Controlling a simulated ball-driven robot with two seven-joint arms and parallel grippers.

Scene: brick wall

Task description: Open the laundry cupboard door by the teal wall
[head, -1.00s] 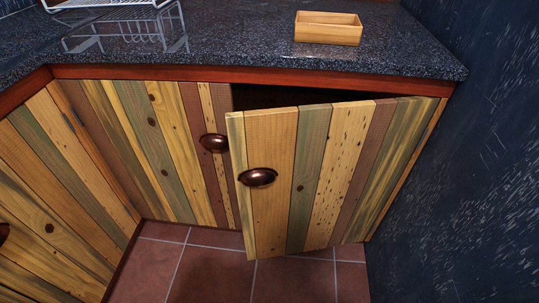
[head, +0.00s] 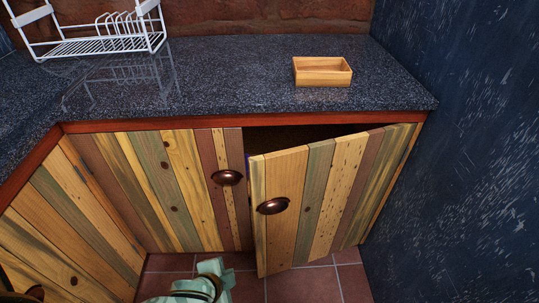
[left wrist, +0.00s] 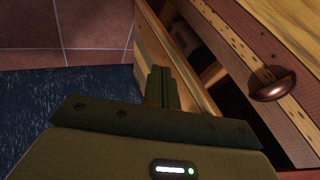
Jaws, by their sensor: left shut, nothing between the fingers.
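The cupboard door (head: 318,195) by the teal wall (head: 455,130) has striped wooden planks and a round copper-coloured knob (head: 273,206). It stands ajar, its left edge swung out from the frame, with a dark gap above it. In the left wrist view my left gripper (left wrist: 162,88) is shut and empty, its fingers close to the edge of the ajar door (left wrist: 150,45); I cannot tell whether they touch. In the head view a mint-green part of my arm shows at the bottom, below the doors; its fingers cannot be made out. My right gripper is not in view.
A shut door (head: 165,185) with its own knob (head: 227,177) is left of the ajar one; this knob also shows in the left wrist view (left wrist: 272,83). The dark countertop (head: 230,85) overhangs both, bearing a wooden box (head: 322,72) and a white rack (head: 100,46). Tiled floor (head: 310,285) lies below.

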